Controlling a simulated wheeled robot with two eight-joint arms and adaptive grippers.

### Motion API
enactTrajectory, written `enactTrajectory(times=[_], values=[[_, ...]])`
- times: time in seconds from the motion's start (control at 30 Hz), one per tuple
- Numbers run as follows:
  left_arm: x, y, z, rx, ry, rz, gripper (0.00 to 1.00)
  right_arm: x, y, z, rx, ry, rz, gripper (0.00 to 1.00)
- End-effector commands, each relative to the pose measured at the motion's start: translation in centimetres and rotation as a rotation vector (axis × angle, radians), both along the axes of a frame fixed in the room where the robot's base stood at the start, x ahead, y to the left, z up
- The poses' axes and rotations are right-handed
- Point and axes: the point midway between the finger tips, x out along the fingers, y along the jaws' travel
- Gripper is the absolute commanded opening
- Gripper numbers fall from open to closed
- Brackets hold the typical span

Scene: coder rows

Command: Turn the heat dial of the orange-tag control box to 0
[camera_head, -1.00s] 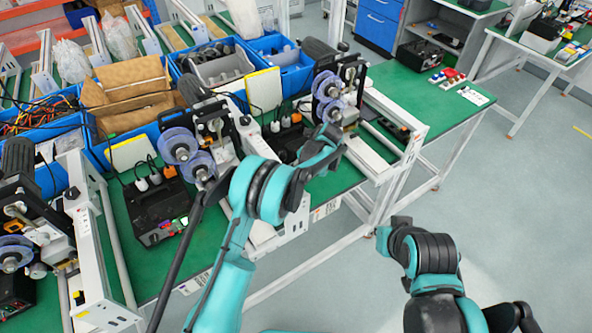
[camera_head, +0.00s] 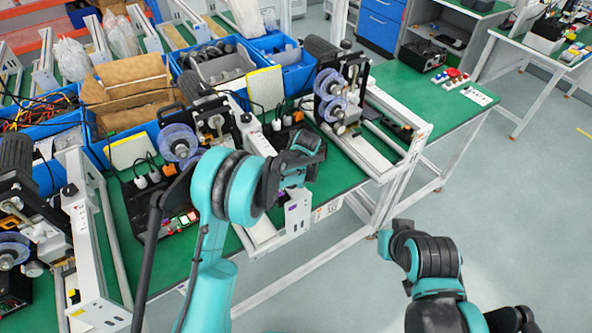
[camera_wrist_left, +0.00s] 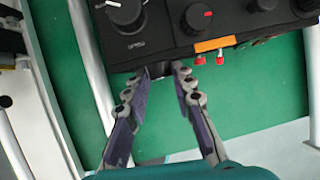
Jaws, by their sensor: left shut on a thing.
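The orange-tag control box (camera_wrist_left: 230,25) is black and lies across the top of the left wrist view, with its orange tag (camera_wrist_left: 214,44) on the near edge. A large black knob (camera_wrist_left: 127,14) is at left on its panel, and a smaller knob with a red mark (camera_wrist_left: 198,18) sits above the tag. The lettering is too small to read. My left gripper (camera_wrist_left: 160,80) is at the box's near side, its fingers on either side of a dark knob (camera_wrist_left: 160,70) sticking out there. My arm hides most of this box in the head view.
Two red-tipped connectors (camera_wrist_left: 210,59) stick out just right of the left gripper. A machine with purple rollers (camera_head: 333,95) stands beyond it. Blue bins (camera_head: 284,62) fill the back of the bench.

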Motion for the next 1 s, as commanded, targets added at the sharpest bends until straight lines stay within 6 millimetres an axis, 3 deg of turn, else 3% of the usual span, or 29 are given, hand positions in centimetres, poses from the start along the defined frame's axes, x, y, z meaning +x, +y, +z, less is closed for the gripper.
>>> enactTrajectory(times=[0.03,0.07,0.1,0.47,1.0], values=[[0.0,-0.1,0.0,-0.001,0.001,0.0,0.0,0.0,0.0,0.0,0.0,0.0,0.0,0.0],[0.0,-0.1,0.0,-0.001,0.001,0.0,0.27,0.0,0.0,0.0,0.0,0.0,0.0,0.0],[0.0,-0.1,0.0,-0.001,0.001,0.0,0.33,0.0,0.0,0.0,0.0,0.0,0.0,0.0],[-0.2,-0.1,0.5,0.001,0.001,-0.001,0.33,0.0,0.0,0.0,0.0,0.0,0.0,0.0],[-4.0,-1.6,9.6,0.001,0.001,-0.001,0.33,0.0,0.0,0.0,0.0,0.0,0.0,0.0]])
